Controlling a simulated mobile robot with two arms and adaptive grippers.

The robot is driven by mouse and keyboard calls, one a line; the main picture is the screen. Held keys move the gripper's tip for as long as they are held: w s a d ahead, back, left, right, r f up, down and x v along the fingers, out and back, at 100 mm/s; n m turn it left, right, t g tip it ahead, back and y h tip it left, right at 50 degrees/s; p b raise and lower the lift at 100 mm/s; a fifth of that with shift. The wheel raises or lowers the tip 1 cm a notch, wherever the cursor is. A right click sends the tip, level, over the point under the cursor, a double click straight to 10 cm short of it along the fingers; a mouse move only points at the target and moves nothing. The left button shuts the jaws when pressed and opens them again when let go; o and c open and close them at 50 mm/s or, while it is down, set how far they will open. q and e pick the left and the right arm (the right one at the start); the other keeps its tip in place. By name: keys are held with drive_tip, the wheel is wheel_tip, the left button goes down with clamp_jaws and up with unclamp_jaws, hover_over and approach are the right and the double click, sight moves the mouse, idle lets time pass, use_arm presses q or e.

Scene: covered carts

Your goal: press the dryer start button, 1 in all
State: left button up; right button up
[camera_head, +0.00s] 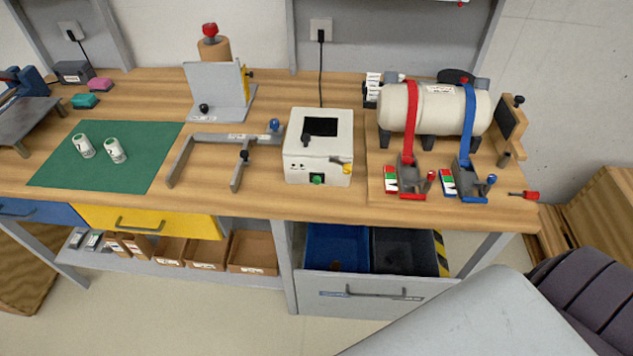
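A cream box-shaped machine (318,152), which looks like the dryer, stands on the wooden bench near its front edge. It has a dark square window on top, a dark knob and a yellow lever at its right side. A round green button (317,179) sits low on its front face, unobstructed. I cannot tell whether it is pressed in. A black cord runs from behind the box up to a wall outlet. Neither of my grippers is in view.
Right of the machine, a cream cylinder (440,108) is held by red and blue straps. Left are a grey metal bracket (230,140) and a green mat (105,165) with two white cans. Below hangs an open drawer (375,294) with blue and black bins.

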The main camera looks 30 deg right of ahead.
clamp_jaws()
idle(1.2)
